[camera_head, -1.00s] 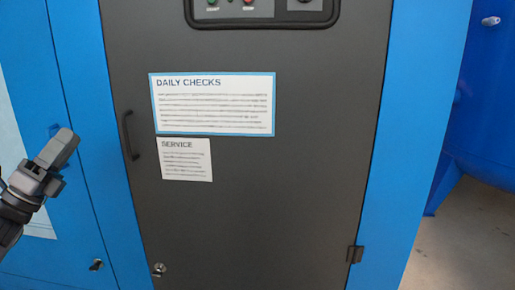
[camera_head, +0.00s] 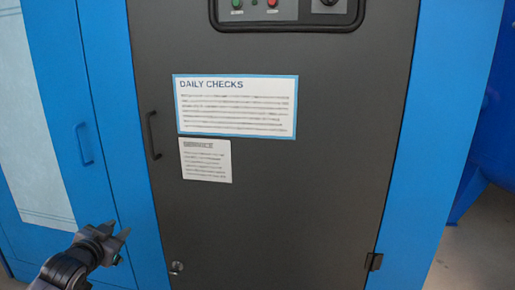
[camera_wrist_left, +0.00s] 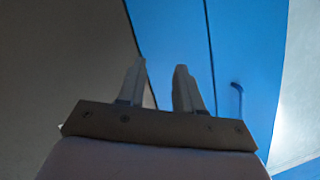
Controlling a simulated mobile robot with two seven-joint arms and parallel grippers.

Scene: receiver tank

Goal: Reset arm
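My left gripper (camera_head: 118,230) is at the lower left of the head view, in front of the blue panel left of the dark door. Its two fingers stand a little apart with nothing between them. The left wrist view also shows the gripper (camera_wrist_left: 160,70), with a clear gap between the fingers and the blue panel (camera_wrist_left: 175,30) beyond. It appears apart from the cabinet. My right gripper is in neither view.
A dark cabinet door (camera_head: 290,210) fills the middle, with a handle (camera_head: 152,135), a "Daily Checks" sheet (camera_head: 236,107) and a smaller "Service" sheet (camera_head: 206,161). A control panel (camera_head: 290,12) is above. A blue tank (camera_head: 490,150) stands at right over bare floor (camera_head: 475,250).

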